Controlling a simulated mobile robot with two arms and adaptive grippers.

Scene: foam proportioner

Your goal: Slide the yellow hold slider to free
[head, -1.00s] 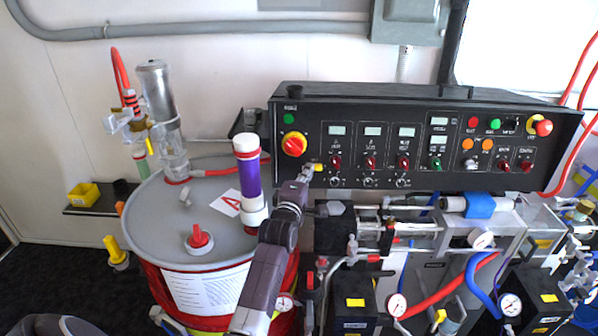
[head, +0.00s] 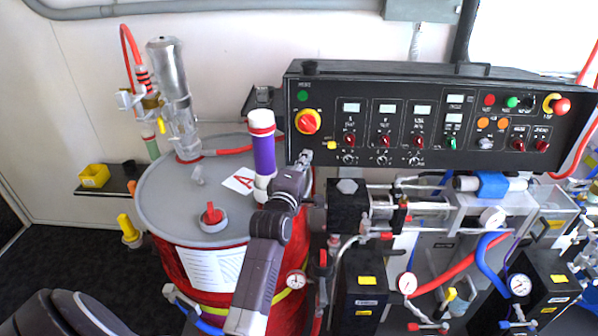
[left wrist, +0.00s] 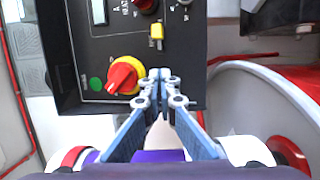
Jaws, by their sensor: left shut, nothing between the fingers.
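The yellow hold slider (head: 331,145) sits low on the left part of the black control panel (head: 440,85), right of and below the red-and-yellow rotary switch (head: 308,122). In the left wrist view the yellow slider (left wrist: 157,31) is near the top, in a short slot; its labels are too small to read. My left gripper (head: 305,157) is shut and empty, a little left of and below the slider, apart from it. Its closed fingertips (left wrist: 161,75) lie beside the rotary switch in the left wrist view. My right gripper is not in view.
Pipes, valves and gauges (head: 407,283) crowd the space under the panel. A green button (left wrist: 96,84) is near the switch.

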